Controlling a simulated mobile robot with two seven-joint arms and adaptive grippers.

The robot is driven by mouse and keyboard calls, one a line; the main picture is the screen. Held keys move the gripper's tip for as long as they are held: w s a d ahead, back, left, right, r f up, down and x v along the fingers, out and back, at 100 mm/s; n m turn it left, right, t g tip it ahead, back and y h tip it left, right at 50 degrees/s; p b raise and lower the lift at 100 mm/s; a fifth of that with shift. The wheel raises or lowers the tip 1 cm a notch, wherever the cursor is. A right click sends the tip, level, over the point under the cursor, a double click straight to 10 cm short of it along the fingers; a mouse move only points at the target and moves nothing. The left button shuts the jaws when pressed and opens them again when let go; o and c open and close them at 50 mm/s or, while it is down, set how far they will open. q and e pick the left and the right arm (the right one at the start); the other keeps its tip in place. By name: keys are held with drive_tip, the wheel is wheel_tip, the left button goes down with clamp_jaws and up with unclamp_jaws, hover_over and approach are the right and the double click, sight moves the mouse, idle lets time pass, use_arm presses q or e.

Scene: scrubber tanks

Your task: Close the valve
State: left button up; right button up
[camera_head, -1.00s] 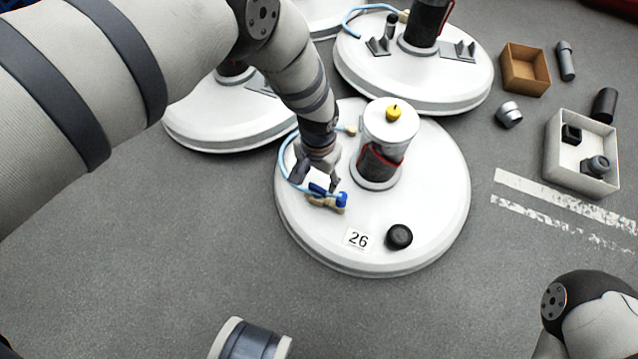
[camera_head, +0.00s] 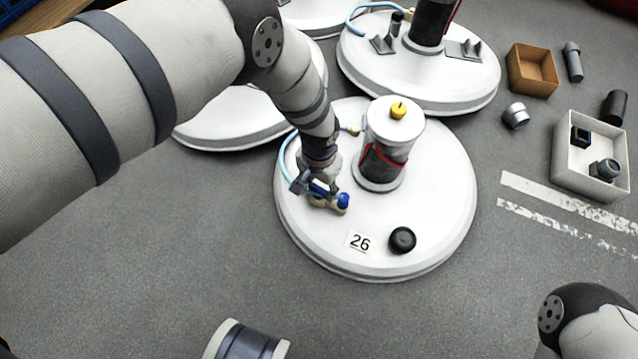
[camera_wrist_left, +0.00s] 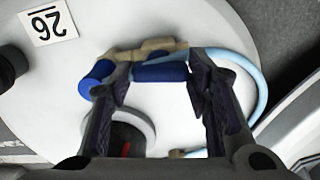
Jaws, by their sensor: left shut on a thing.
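The valve (camera_head: 328,204) is a small brass fitting with a blue handle, low on the white round tank lid (camera_head: 440,200) marked 26. A light blue hose (camera_head: 281,165) curves away from it. My left gripper (camera_head: 316,187) reaches down over the valve. In the left wrist view, my left gripper (camera_wrist_left: 157,78) has its fingers on both ends of the blue handle bar (camera_wrist_left: 160,72), shut on it. The brass body (camera_wrist_left: 148,50) shows beside the bar, with a blue end cap (camera_wrist_left: 97,78). My right gripper is not in view.
A white cylinder (camera_head: 393,125) with a yellow top stands on the lid near my gripper. A black cap (camera_head: 402,240) lies near the 26 label (camera_head: 359,242). Other lids stand behind. A brown box (camera_head: 533,70) and a white bin (camera_head: 590,180) with parts are at the right.

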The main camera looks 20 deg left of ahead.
use_arm(q)
drive_tip(key=m, duration=0.4)
drive_tip(key=shift+b, duration=0.3)
drive_tip(key=m, duration=0.4)
drive_tip(key=shift+m+b, duration=0.3)
drive_tip(key=m, duration=0.4)
drive_tip(key=shift+s+b, duration=0.1)
drive_tip(key=shift+b, duration=0.3)
drive_tip(key=shift+m+b, duration=0.3)
drive_tip(key=shift+m, duration=1.5)
drive_tip(key=o, duration=0.9)
